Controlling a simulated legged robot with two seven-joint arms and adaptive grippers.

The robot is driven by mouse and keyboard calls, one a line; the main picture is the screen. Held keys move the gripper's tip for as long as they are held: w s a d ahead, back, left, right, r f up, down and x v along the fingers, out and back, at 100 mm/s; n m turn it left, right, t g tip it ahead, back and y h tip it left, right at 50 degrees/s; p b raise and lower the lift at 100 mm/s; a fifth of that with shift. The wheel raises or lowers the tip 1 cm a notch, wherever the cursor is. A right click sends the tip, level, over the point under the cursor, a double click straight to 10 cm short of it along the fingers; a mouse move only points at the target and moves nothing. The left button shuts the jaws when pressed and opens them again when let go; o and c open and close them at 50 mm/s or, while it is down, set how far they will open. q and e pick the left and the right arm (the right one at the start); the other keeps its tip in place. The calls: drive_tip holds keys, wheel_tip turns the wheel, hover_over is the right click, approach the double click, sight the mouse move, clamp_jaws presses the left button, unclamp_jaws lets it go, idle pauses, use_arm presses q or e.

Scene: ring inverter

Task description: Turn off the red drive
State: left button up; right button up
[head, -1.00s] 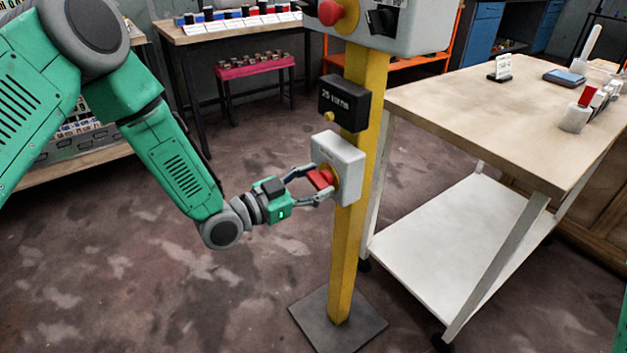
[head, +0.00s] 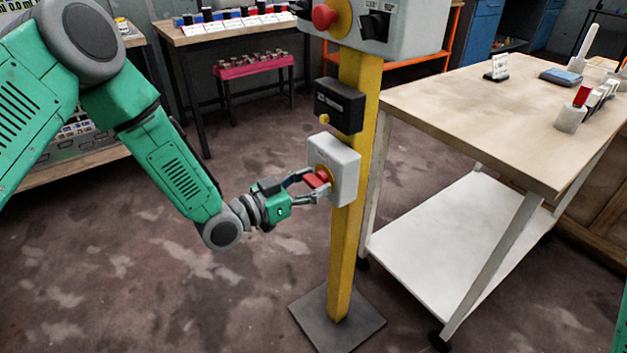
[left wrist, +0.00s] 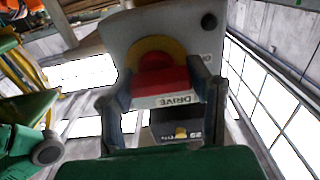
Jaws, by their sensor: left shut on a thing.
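The red drive knob (head: 316,180) sits on a yellow ring on the front of a light grey box (head: 346,172), partway up a yellow post (head: 342,270). My left gripper (head: 313,188) is level with the knob and shut on it, one finger on each side. In the left wrist view the red knob (left wrist: 160,82) lies between the two fingers of my left gripper (left wrist: 162,90), and its pale end face reads "DRIVE". The yellow ring shows behind it. My right gripper is not in view.
A black box (head: 340,105) with a small yellow knob is above the grey box. Higher up is a larger grey panel (head: 400,35) with a red button (head: 324,16). A wooden-topped cart (head: 470,115) stands close right of the post. Floor left of the post is clear.

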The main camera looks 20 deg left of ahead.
use_arm(q)
drive_tip(key=shift+w+r, duration=0.1)
drive_tip(key=o, duration=1.2)
drive_tip(key=shift+c, duration=0.2)
drive_tip(key=shift+a, duration=0.15)
drive_tip(key=v, duration=1.2)
